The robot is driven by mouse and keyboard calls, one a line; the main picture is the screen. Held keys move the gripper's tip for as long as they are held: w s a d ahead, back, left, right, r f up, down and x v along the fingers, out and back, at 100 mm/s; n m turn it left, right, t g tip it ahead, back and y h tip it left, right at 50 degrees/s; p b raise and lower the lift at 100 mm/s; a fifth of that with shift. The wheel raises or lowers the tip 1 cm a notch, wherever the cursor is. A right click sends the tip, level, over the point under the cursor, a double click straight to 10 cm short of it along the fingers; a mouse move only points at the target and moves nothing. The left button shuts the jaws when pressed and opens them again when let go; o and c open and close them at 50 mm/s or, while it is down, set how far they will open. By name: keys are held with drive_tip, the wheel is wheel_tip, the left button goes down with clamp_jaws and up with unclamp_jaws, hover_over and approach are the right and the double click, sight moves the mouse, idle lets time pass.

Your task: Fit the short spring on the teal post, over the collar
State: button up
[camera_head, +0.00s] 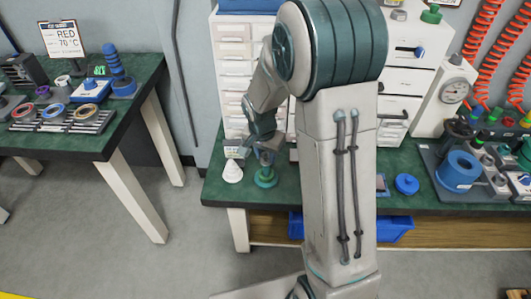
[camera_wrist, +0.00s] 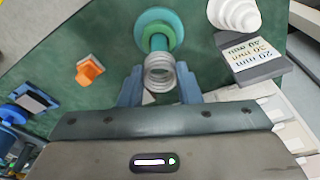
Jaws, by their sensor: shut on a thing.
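The teal post (camera_head: 266,176) stands on its round base on the green bench top, below my gripper (camera_head: 264,142). In the wrist view the post's round teal base (camera_wrist: 141,30) and a green collar (camera_wrist: 155,34) show beyond the spring. My gripper (camera_wrist: 160,72) is shut on a short silvery coil spring (camera_wrist: 159,76), between its two blue fingers. The spring's open end faces the camera and lines up closely with the post. I cannot tell whether the post's tip is inside the coil. The far end of the spring is hidden.
A white stepped cone (camera_head: 232,172) stands left of the post. In the wrist view a label stand (camera_wrist: 252,58) is beside it. An orange piece (camera_wrist: 89,70) lies on the other side. White drawers (camera_head: 232,75) stand behind. A blue knob (camera_head: 406,184) sits further right.

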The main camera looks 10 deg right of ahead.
sight(265, 162)
drive_tip(key=shift+f+b, duration=1.65)
drive_tip(key=shift+f, duration=0.25)
idle(0.4)
drive_tip(key=o, duration=1.1)
drive_tip(key=shift+c, duration=0.2)
wheel_tip(265, 162, up, 7)
drive_tip(key=p, duration=0.5)
drive_tip(key=shift+r, duration=0.15)
